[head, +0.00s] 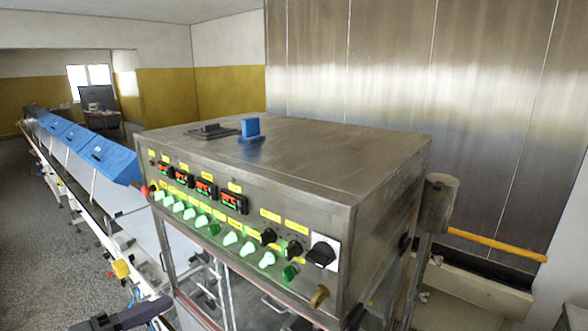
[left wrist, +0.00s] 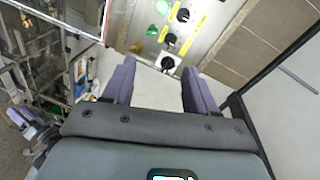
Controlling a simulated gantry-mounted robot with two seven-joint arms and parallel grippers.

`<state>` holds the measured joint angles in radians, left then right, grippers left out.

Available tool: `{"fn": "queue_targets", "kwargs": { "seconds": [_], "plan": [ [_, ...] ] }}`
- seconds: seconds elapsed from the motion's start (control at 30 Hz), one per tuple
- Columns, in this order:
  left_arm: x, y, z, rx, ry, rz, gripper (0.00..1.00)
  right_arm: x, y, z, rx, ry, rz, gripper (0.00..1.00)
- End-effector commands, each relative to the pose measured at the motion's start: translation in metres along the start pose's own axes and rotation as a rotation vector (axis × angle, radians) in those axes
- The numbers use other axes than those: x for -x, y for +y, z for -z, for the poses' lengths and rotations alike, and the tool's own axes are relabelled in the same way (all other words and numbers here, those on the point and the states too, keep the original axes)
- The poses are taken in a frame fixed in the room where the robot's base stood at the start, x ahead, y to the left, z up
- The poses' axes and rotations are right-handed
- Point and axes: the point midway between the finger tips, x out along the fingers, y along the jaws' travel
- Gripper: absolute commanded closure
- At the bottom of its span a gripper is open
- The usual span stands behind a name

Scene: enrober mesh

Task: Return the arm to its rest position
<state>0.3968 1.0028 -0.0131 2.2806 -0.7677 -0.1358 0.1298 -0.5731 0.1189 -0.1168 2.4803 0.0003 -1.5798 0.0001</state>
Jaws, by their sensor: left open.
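My left gripper (left wrist: 158,72) is open, with its two purple-grey fingers wide apart and nothing between them in the left wrist view. Beyond the fingers is a pale surface, and past it the knob panel of the steel machine. I cannot tell the exact gap to the panel. In the head view a dark part of my arm (head: 122,317) shows at the bottom left edge, in front of the machine's lower frame.
A steel control cabinet (head: 300,172) with green and black knobs and red displays fills the middle. A blue block stands on top (head: 250,128). A conveyor with blue covers (head: 108,158) runs back left. A steel wall (head: 430,75) and yellow rail (head: 495,243) are at right.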

Motion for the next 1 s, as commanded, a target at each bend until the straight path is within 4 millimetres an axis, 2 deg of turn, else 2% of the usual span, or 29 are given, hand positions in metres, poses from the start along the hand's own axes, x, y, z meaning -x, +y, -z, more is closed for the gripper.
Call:
{"fn": "queue_targets", "kwargs": {
  "seconds": [0.03,0.17,0.27,0.37,0.47,0.57,0.6,0.7,0.8,1.0],
  "plan": [
    [-0.006,0.02,0.004,0.052,0.019,-0.016,0.43,0.001,0.0,0.0,0.003,-0.001,-0.001,0.57],
    [-0.019,0.071,0.016,0.203,0.059,-0.038,0.43,0.002,0.001,-0.001,0.008,-0.003,-0.003,0.57],
    [-0.028,0.119,0.026,0.374,0.048,-0.034,0.43,0.004,0.0,-0.001,0.01,-0.006,-0.003,0.57],
    [-0.031,0.167,0.033,0.573,-0.026,-0.017,0.43,0.006,0.0,-0.001,0.009,-0.008,-0.001,0.57],
    [-0.026,0.215,0.035,0.781,-0.168,0.0,0.43,0.008,-0.001,-0.001,0.007,-0.009,0.0,0.57],
    [-0.009,0.267,0.033,0.998,-0.374,-0.001,0.43,0.01,-0.001,-0.001,0.006,-0.01,0.002,0.57],
    [0.002,0.29,0.032,1.087,-0.476,-0.011,0.43,0.01,-0.001,-0.001,0.005,-0.01,0.003,0.57],
    [0.035,0.337,0.032,1.276,-0.732,-0.052,0.43,0.011,-0.002,0.0,0.002,-0.009,0.004,0.57],
    [0.063,0.366,0.036,1.399,-0.934,-0.106,0.43,0.011,-0.002,0.0,0.002,-0.009,0.005,0.57],
    [0.103,0.39,0.038,1.495,-1.195,-0.216,0.43,0.011,-0.002,0.0,0.001,-0.009,0.005,0.57]
  ]
}}
